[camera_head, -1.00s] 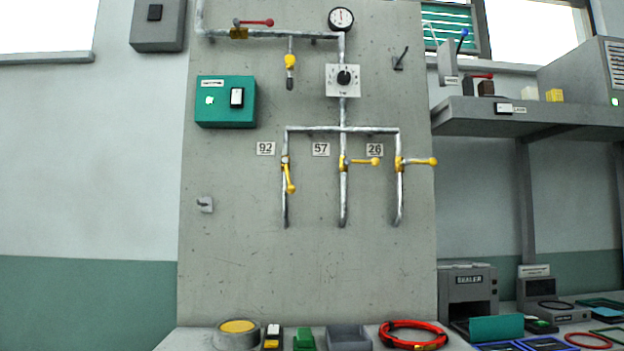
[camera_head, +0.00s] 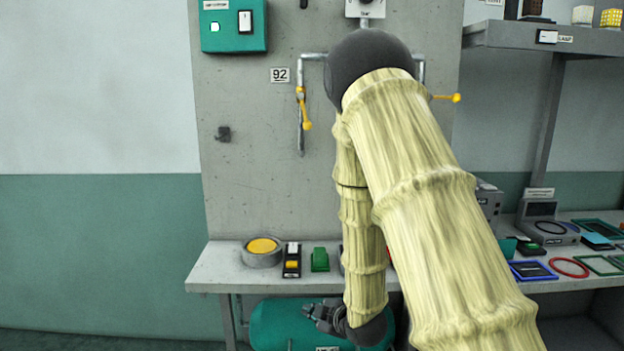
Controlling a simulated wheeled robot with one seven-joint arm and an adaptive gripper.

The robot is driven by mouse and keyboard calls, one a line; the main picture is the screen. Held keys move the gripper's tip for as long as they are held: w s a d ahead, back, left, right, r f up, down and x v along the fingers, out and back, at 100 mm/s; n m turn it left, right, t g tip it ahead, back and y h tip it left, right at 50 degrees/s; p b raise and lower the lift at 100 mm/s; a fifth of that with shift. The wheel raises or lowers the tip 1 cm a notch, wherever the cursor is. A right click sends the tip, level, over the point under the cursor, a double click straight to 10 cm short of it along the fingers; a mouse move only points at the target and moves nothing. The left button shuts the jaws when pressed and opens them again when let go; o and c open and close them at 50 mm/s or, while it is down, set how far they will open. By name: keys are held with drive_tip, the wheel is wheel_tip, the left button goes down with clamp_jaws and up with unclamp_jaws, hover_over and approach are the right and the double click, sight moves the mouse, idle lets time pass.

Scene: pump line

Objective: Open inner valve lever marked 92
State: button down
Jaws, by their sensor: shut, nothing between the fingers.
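The yellow lever marked 92 (camera_head: 305,112) sits on the left branch pipe (camera_head: 300,140) of the grey panel. It hangs down, nearly in line with the pipe, its knob slightly to the right. The 92 label (camera_head: 280,75) is up and to its left. My gripper (camera_head: 308,315) is shut and empty, low in front of the green tank under the bench, well below the lever and apart from it. My arm hides the middle valve and most of the right one; only the right valve's yellow lever end (camera_head: 449,97) shows, pointing right.
The bench (camera_head: 218,270) juts out between gripper and lever, with a yellow round button (camera_head: 262,248), a small switch box (camera_head: 292,262) and a green block (camera_head: 320,260) on it. The green tank (camera_head: 275,325) is below. The panel left of lever 92 is mostly clear.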

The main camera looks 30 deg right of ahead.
drive_tip(key=w+d+r+n+t+p, duration=0.1)
drive_tip(key=d+r+n+t+p, duration=0.2)
drive_tip(key=r, duration=0.9)
drive_tip(key=w+d+r+n+p, duration=0.15)
drive_tip(key=r+p, duration=0.25)
drive_tip(key=r, duration=0.8)
drive_tip(key=n+t+y+p, duration=0.1)
drive_tip(key=n+t+p, duration=0.25)
drive_tip(key=p, duration=0.45)
approach(304, 112)
drive_tip(key=s+f, duration=0.4)
drive_tip(key=s, duration=0.3)
drive_tip(key=w+p, duration=0.5)
drive_tip(key=w, duration=0.7)
drive_tip(key=shift+w+a+r+p, duration=0.25)
drive_tip(key=shift+w+a+p, duration=0.05)
drive_tip(key=shift+a+f, duration=0.1)
